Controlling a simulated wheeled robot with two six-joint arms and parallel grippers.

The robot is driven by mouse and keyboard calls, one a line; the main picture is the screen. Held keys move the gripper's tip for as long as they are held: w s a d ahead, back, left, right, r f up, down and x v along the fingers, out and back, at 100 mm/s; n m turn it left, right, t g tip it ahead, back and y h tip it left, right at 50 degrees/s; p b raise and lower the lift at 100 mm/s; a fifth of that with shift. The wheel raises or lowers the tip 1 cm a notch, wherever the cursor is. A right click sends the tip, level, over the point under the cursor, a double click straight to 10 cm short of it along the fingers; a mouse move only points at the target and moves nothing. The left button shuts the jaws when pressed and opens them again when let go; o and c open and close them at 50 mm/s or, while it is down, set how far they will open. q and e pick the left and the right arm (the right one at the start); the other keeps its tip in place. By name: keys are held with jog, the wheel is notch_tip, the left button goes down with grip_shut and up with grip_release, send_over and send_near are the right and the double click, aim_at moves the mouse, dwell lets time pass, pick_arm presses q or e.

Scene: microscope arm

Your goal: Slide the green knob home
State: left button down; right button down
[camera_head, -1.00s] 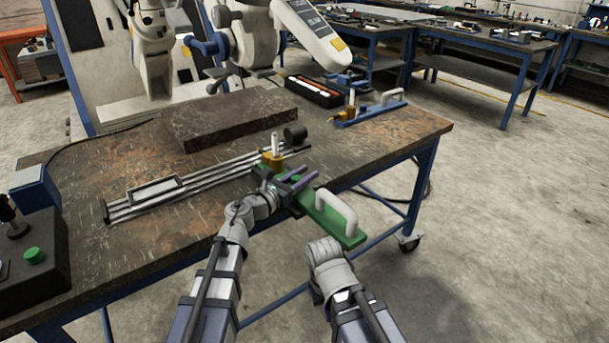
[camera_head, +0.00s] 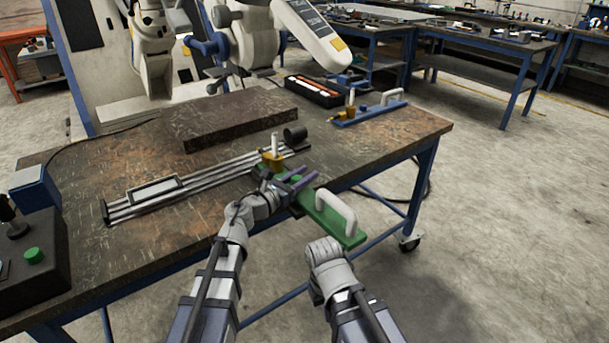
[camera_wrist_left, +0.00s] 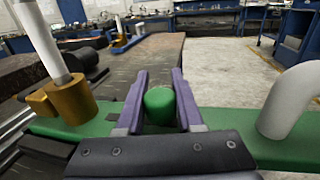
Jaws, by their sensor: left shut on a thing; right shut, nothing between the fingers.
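The green knob (camera_wrist_left: 160,104) is a short upright cylinder on a long green plate (camera_wrist_left: 225,140), which also shows in the head view (camera_head: 332,224). My left gripper (camera_wrist_left: 159,95) has its two purple fingers on either side of the knob, shut on it; in the head view the gripper (camera_head: 290,181) reaches over the table's front edge. The plate has a pale arched handle (camera_wrist_left: 287,100) and a brass block (camera_wrist_left: 68,103) with a white post. My right gripper is low in the head view; its fingers are hidden, only the wrist shows.
A silver rail (camera_head: 140,206) runs along the table behind the green plate. A dark stone slab (camera_head: 230,120) lies further back. A blue plate with a handle (camera_head: 372,109) sits at the back right. A control box (camera_head: 40,272) stands at the left.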

pick_arm(q)
jog(key=w+a, duration=0.2)
jog(key=w, duration=0.1)
jog(key=shift+a, duration=0.1)
jog(key=c, duration=0.5)
grip_release()
jog(key=shift+s, duration=0.1)
jog(key=shift+s, duration=0.1)
jog(key=v, duration=0.7)
jog(key=shift+s+a, duration=0.2)
jog(key=shift+s, duration=0.05)
